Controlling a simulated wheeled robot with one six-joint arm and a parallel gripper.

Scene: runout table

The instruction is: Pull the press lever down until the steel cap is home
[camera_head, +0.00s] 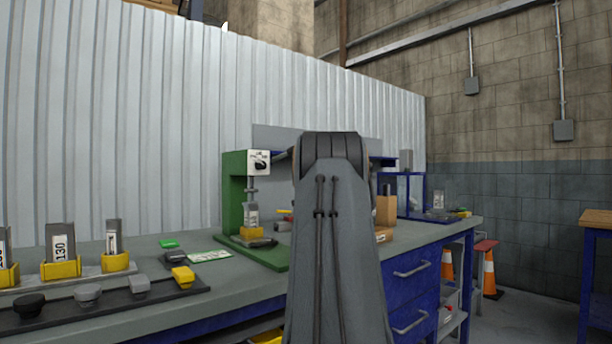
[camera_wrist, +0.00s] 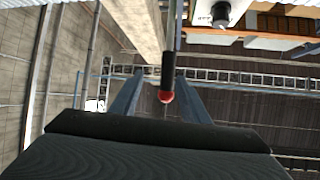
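The green press (camera_head: 233,195) stands on the bench, its white head (camera_head: 260,162) at the top. Its dark lever (camera_head: 281,156) runs right from the head and passes behind my arm. Under the ram, a grey labelled piece (camera_head: 251,218) stands in a yellow holder (camera_head: 251,232); I cannot make out the cap's seating. In the wrist view the black lever (camera_wrist: 168,70) ends in a red tip (camera_wrist: 166,97), seen between the two fingers of my gripper (camera_wrist: 158,75). Gaps show on both sides, so the gripper is open. My arm hides the gripper in the head view.
Yellow holders with labelled grey pieces (camera_head: 61,250) and a dark rail (camera_head: 100,306) of small parts are on the bench's left. A green-white card (camera_head: 209,256) lies near the press. A blue frame (camera_head: 402,190) stands right. Orange cones (camera_head: 490,274) stand on the floor.

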